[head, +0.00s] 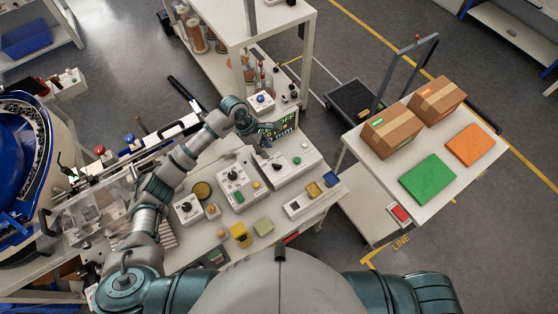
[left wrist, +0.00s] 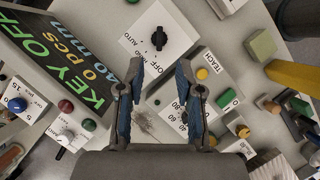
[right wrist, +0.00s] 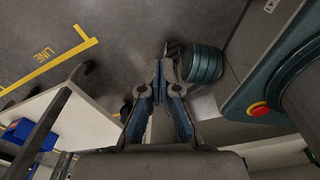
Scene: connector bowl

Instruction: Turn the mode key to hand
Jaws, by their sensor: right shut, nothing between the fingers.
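My right gripper (right wrist: 160,72) is shut and empty, away from the controls.
A yellow TEACH button (left wrist: 202,74) and a green button (left wrist: 224,100) lie beside the key. Another knob box (head: 186,210) stands to the left on the bench. Cartons (head: 392,132) stand on a separate table at right, with grey floor between.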

